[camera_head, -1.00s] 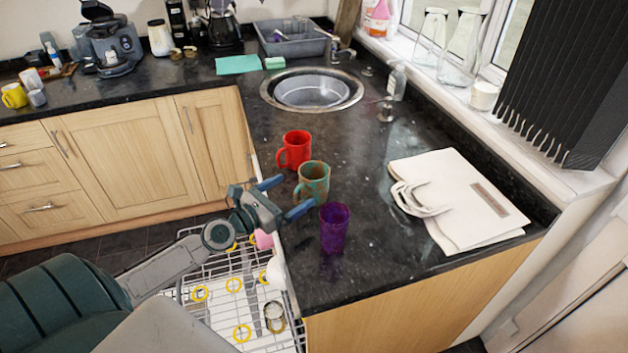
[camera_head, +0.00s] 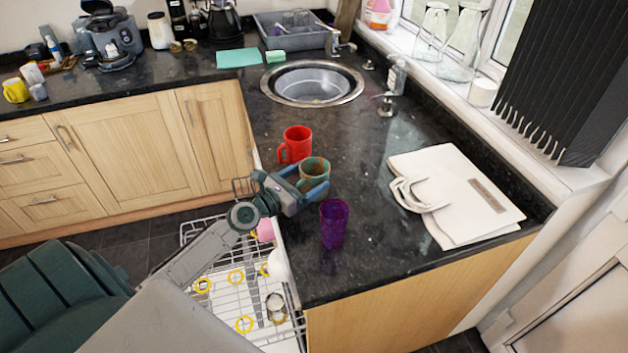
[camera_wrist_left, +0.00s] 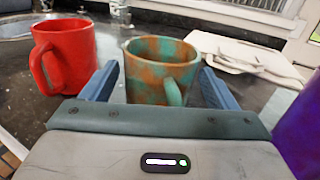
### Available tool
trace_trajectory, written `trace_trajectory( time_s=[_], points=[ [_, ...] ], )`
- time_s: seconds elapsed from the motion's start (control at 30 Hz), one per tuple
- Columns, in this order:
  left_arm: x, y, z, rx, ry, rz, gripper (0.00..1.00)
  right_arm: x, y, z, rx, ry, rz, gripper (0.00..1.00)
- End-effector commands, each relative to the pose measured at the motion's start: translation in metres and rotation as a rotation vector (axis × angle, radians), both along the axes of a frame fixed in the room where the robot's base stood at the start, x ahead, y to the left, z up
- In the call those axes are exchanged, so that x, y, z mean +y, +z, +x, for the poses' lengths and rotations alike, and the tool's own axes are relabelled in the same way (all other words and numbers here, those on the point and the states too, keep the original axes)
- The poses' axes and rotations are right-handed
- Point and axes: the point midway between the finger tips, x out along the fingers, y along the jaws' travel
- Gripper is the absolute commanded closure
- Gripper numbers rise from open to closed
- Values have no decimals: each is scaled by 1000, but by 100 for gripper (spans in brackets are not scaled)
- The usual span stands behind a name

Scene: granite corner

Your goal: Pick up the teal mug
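The teal mug (camera_head: 314,170), mottled teal and brown, stands upright on the dark counter between a red mug and a purple cup. My left gripper (camera_head: 308,181) is open around it, one finger on each side. In the left wrist view the mug (camera_wrist_left: 155,72) stands between the two blue fingers (camera_wrist_left: 158,86), with a gap showing on both sides. Its handle points toward the gripper there; in the head view the gripper hides the handle. My right gripper is not in view.
The red mug (camera_head: 296,145) stands just behind the teal mug, and the purple cup (camera_head: 334,224) just in front. A white bag (camera_head: 457,195) lies to the right. An open dishwasher rack (camera_head: 215,275) is below the counter's left edge. The sink (camera_head: 312,84) is farther back.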

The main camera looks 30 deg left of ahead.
Motion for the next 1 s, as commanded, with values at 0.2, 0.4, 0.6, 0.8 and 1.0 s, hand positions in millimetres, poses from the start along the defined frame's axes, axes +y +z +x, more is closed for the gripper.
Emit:
trace_trajectory(
  time_s=[0.2,0.4,0.6,0.8,1.0],
  points=[
    [0,1,0,-2,0,-1,60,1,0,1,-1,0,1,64],
    [0,2,0,-2,0,-1,60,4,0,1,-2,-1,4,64],
    [0,20,0,-2,-1,0,60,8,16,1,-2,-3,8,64],
    [0,56,0,-2,0,0,60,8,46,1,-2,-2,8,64],
    [0,86,0,-2,0,0,60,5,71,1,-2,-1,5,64]
  ],
)
